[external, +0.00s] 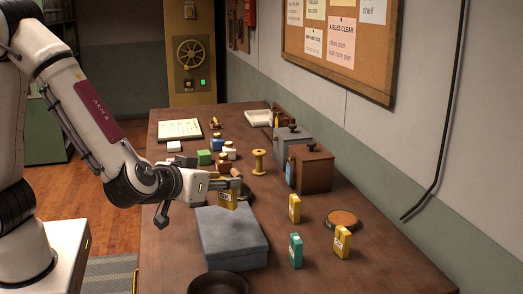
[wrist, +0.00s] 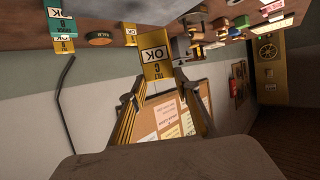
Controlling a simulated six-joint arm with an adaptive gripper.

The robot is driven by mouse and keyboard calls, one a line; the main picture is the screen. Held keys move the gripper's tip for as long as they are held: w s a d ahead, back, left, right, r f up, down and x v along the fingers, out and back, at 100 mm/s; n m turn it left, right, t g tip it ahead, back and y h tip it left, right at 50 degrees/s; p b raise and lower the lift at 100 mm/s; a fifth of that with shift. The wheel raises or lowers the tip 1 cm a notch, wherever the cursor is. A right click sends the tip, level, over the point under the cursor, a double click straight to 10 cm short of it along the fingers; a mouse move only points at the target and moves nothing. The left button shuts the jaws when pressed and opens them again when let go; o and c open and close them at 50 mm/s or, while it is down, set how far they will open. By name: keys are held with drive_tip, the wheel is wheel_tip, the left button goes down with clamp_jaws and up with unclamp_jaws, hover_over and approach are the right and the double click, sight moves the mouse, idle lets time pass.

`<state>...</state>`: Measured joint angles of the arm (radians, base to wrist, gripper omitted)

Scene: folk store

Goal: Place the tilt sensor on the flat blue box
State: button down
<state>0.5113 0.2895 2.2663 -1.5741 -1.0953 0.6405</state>
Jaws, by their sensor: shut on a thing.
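My gripper (external: 226,188) is shut on a yellow tilt sensor (external: 228,201), a small box with a white "OK" label. In the wrist view my gripper's fingers (wrist: 165,108) reach up to the held tilt sensor (wrist: 156,61), which reads "TILT C". The flat blue box (external: 232,240), greyish blue, lies on the table below my gripper. The held sensor appears above the far part of its top, seemingly apart from it; the exact gap is hard to tell.
Other yellow boxes (external: 294,208) (external: 342,241) and a teal box (external: 296,250) stand to the right, near a round tin (external: 342,219). A dark bowl (external: 217,284) sits in front of the blue box. A wooden spool (external: 259,163) and several small bottles stand behind.

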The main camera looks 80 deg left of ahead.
sight(225, 198)
drive_tip(key=shift+f, duration=0.45)
drive_tip(key=shift+f, duration=1.9)
drive_tip(key=shift+f, duration=0.1)
drive_tip(key=c, duration=1.5)
unclamp_jaws()
drive_tip(key=shift+r, duration=0.2)
drive_tip(key=v, duration=1.2)
